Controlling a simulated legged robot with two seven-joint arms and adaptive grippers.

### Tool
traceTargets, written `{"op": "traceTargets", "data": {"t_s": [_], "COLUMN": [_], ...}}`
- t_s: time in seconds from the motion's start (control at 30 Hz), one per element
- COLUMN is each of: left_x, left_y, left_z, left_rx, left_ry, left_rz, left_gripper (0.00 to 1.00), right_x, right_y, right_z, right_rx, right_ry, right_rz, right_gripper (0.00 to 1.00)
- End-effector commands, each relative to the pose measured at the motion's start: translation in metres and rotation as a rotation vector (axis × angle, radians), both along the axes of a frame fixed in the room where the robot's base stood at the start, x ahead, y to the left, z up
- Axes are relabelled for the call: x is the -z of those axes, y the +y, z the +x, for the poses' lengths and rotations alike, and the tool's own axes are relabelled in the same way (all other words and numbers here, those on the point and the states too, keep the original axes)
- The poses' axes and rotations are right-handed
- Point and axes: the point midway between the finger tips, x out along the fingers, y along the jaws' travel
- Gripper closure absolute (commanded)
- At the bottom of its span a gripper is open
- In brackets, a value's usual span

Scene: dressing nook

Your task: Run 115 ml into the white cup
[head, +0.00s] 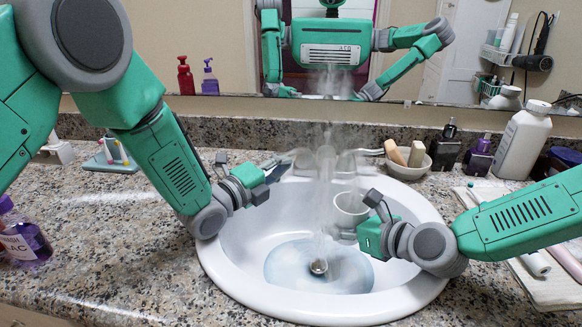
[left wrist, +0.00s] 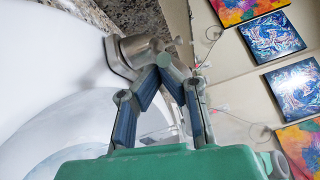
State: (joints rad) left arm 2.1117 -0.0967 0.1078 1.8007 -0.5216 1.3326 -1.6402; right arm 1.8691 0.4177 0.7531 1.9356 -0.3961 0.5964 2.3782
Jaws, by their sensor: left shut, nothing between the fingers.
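The white cup (head: 351,208) is up over the right side of the basin, right of the water stream (head: 321,205). My right gripper (head: 352,233) is at the cup's lower side and appears shut on it; its fingertips are mostly hidden. The metal faucet (head: 326,160) stands at the back of the sink, with pale, misty water falling to the drain. My left gripper (head: 281,169) is shut and empty beside the faucet's left handle. In the left wrist view its fingertips (left wrist: 164,60) meet close to the metal fitting (left wrist: 138,50); contact is unclear. The cup's contents are hidden.
The white sink (head: 222,262) has shallow water around its drain. A soap dish (head: 407,168), dark bottles (head: 445,150) and a white bottle (head: 522,140) stand behind right. A purple mouthwash bottle (head: 22,238) is at far left. The mirror (head: 205,35) spans the back.

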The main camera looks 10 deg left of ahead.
Motion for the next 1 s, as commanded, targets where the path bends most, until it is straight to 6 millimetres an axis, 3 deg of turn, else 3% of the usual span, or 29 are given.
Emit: {"op": "traceTargets", "data": {"t_s": [0.4, 1.0], "left_x": [0.001, 0.001], "left_y": [0.026, 0.038], "left_z": [0.023, 0.048], "left_rx": [0.366, 0.372], "left_ry": [0.001, 0.002], "left_rz": [0.005, 0.003], "left_gripper": [1.0, 1.0], "right_x": [-0.001, -0.001], "right_y": [0.0, 0.0], "right_z": [0.0, 0.0], "right_rx": [0.0, 0.0], "right_ry": [-0.001, -0.001], "right_rz": [0.001, 0.001], "right_gripper": [0.85, 0.85]}}
